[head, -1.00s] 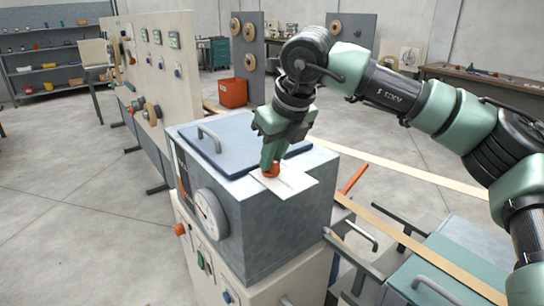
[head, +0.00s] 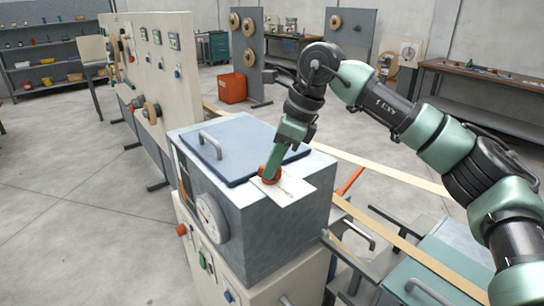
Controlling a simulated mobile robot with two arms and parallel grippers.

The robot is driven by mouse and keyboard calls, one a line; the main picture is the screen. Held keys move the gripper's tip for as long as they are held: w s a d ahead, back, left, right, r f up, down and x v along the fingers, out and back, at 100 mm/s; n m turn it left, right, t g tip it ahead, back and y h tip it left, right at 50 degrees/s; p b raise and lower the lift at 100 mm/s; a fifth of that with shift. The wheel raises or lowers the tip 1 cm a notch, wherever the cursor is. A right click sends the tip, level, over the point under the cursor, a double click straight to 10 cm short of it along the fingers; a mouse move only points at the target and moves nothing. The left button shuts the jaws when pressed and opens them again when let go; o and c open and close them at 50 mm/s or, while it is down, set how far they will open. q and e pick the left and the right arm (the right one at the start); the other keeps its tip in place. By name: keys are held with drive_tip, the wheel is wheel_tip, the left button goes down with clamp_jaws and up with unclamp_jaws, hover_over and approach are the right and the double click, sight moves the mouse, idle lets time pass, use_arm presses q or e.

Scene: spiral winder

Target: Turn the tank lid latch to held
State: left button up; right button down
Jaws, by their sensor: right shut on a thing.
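The tank (head: 281,233) is a grey box with a dark blue lid (head: 245,143) that lies flat and has a grey bar handle (head: 210,142). The orange latch (head: 266,176) sits on the tank top at the lid's front right edge, over a white label plate (head: 290,190) whose print is too small to read. My right gripper (head: 270,170) comes down on the latch from above, tilted, and is shut on it. The fingers hide part of the latch, so its exact setting is hard to tell. My left gripper is not in view.
A round gauge (head: 211,217) and several knobs are on the tank's front side. An orange lever (head: 350,181) and pale strips (head: 400,238) run right of the tank. A control panel wall (head: 160,75) stands behind left. An orange bin (head: 232,89) is on the floor behind.

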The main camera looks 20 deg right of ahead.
drive_tip(key=n+p, duration=0.1)
drive_tip(key=n+g+p, duration=0.1)
drive_tip(key=n, duration=0.1)
drive_tip(key=n+g+p, duration=0.1)
drive_tip(key=n+p, duration=0.1)
drive_tip(key=shift+w+r+y, duration=0.15)
drive_tip(key=shift+r+y, duration=0.1)
drive_tip(key=shift+y, duration=0.05)
drive_tip(key=shift+w+f+n+g+p, duration=0.1)
drive_tip(key=shift+n+g+p, duration=0.35)
drive_tip(key=shift+n, duration=0.6)
drive_tip(key=shift+f+n+g+p, duration=0.1)
drive_tip(key=shift+n+g+p, duration=0.15)
drive_tip(key=shift+n+p, duration=0.6)
drive_tip(key=shift+n, duration=0.4)
drive_tip(key=c, duration=1.4)
unclamp_jaws()
drive_tip(key=shift+d, duration=0.1)
drive_tip(key=b+v, duration=0.1)
drive_tip(key=v, duration=0.6)
drive_tip(key=shift+r, duration=0.4)
